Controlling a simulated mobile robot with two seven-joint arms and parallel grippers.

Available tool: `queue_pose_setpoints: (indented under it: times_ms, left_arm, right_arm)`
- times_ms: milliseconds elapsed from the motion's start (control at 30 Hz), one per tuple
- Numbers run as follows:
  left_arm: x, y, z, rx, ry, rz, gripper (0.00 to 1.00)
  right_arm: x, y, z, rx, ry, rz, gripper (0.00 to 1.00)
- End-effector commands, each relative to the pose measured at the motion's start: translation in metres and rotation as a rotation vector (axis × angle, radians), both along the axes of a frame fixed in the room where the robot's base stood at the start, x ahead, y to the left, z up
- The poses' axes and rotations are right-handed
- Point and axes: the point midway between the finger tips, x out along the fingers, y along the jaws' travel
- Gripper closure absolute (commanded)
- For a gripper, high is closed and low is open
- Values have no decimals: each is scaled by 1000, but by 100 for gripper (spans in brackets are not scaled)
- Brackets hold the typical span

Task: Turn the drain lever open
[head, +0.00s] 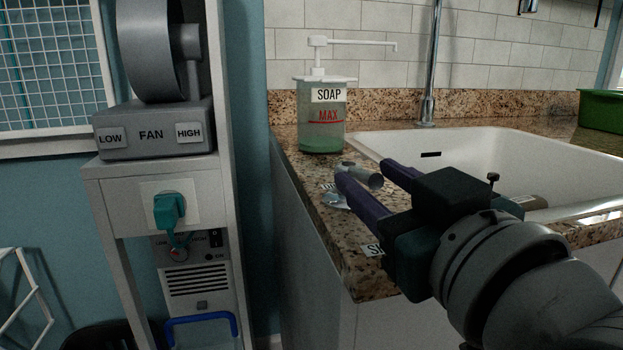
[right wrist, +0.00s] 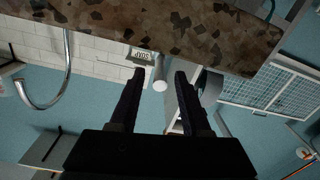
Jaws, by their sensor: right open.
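A partly hidden label (head: 374,250) lies on the counter by the gripper. My left gripper is not in view.
A soap dispenser (head: 321,130) stands on the speckled counter (head: 365,285) behind the lever. The white sink (head: 480,150) with a tall faucet (head: 431,65) is to the right. A fan unit (head: 150,140) and a teal switch (head: 168,210) are at the left.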

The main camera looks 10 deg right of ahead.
Motion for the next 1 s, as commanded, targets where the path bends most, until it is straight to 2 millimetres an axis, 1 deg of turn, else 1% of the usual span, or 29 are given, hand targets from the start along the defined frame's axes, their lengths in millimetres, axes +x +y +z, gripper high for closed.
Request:
queue_pose_setpoints:
  times_ms: [67, 100, 500, 1000]
  left_arm:
    - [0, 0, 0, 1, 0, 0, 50]
    - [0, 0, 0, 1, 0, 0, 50]
    - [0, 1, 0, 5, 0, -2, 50]
    - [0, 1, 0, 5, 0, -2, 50]
  right_arm:
    - [0, 0, 0, 0, 0, 0, 53]
    - [0, 0, 0, 0, 0, 0, 55]
    - [0, 0, 0, 0, 0, 0, 100]
    - [0, 0, 0, 0, 0, 0, 100]
